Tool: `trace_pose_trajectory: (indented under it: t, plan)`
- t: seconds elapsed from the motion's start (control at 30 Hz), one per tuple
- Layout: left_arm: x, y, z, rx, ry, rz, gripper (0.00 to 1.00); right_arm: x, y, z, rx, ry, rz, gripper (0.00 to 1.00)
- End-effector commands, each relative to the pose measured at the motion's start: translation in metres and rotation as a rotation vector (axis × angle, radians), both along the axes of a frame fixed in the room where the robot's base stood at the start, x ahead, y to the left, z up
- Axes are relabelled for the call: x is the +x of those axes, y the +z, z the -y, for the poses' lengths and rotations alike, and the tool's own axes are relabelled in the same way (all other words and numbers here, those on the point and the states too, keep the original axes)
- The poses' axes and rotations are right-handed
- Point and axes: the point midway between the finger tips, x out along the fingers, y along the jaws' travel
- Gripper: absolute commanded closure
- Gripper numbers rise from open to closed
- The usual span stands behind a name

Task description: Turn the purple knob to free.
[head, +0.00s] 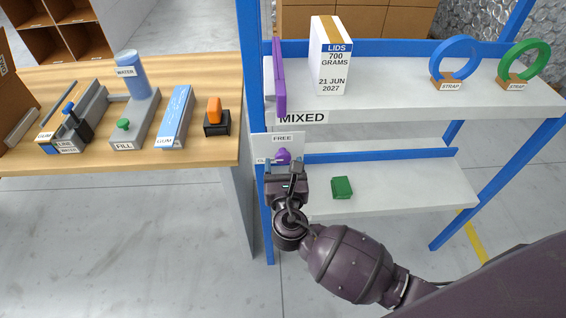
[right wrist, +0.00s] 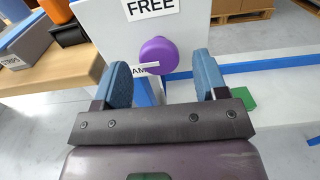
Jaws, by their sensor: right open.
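The purple knob (head: 283,156) sits on a white panel (head: 268,146) at the left post of the blue shelf. A label reading FREE is at the panel's top, and a partly hidden label beginning with CL is at its lower left. In the right wrist view the round knob (right wrist: 158,54) is ahead of and between the fingers, with a white pointer strip to its left. My right gripper (head: 284,168) is open in front of the knob; in the right wrist view its blue fingertips (right wrist: 163,80) show a gap with nothing held. My left gripper is not in view.
The shelf (head: 400,100) holds a LIDS box (head: 330,60), a blue ring strap (head: 455,60), a green ring strap (head: 527,62) and a purple panel (head: 280,78). A green block (head: 342,187) lies on the lower shelf. A wooden bench (head: 210,150) with several fixtures stands left.

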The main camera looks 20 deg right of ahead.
Motion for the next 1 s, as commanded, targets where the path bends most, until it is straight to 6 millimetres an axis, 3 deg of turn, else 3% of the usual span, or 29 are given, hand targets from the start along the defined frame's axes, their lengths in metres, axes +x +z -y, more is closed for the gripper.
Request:
trace_pose_trajectory:
  t: [0.43, 0.77, 1.0]
  plan:
    - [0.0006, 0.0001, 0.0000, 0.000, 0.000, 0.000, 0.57, 0.0097, 0.0004, 0.0030, 0.000, 0.000, 0.000, 0.34]
    - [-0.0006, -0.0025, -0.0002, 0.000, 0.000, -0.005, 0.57, 0.0095, 0.0004, 0.0029, 0.000, 0.000, 0.000, 0.81]
    - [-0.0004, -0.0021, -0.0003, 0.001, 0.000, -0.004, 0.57, 0.0094, 0.0004, 0.0029, 0.024, -0.001, 0.007, 0.81]
